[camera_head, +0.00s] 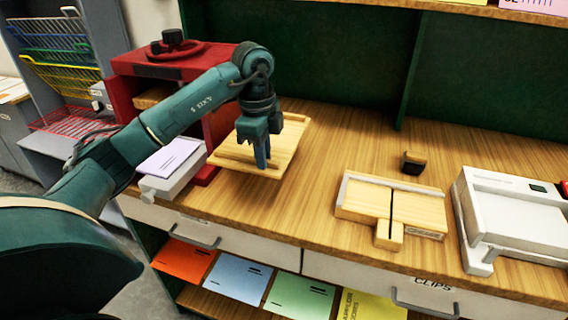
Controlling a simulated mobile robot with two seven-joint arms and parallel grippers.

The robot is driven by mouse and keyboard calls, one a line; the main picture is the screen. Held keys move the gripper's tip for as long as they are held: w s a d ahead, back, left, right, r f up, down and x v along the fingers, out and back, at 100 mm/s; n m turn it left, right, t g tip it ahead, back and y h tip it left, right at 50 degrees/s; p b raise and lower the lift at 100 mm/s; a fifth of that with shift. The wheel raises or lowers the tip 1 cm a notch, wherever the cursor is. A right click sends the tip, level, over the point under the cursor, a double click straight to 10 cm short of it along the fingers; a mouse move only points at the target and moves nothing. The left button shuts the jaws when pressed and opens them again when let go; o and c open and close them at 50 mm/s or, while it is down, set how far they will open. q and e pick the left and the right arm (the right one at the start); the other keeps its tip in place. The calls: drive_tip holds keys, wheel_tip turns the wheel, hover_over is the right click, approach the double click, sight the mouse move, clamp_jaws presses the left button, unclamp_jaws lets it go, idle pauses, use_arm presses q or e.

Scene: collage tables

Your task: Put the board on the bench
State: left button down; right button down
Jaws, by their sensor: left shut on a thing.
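The board (284,150) is a light wooden plate with a raised strip, in the left-middle of the head view. My left gripper (262,160) comes down over it from the left and is shut on it. The fingers hide part of the board. The board is over the wooden bench top (330,140), by the red press; I cannot tell whether it touches the surface. My right gripper is not in view.
A red press (180,62) and a white tray with papers (170,160) stand left of the board. A wooden jig (365,195), a small dark block (413,163) and a white machine (515,215) are to the right. Bench between board and jig is clear.

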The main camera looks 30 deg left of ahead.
use_arm(q)
drive_tip(key=shift+f, duration=0.2)
wheel_tip(320, 180, down, 6)
drive_tip(key=shift+r+p, duration=0.25)
drive_tip(key=shift+p, duration=0.05)
wheel_tip(320, 180, down, 4)
drive_tip(key=shift+r, duration=0.25)
drive_tip(key=shift+f, duration=0.3)
drive_tip(key=shift+f, duration=0.2)
drive_tip(key=c, duration=1.5)
unclamp_jaws()
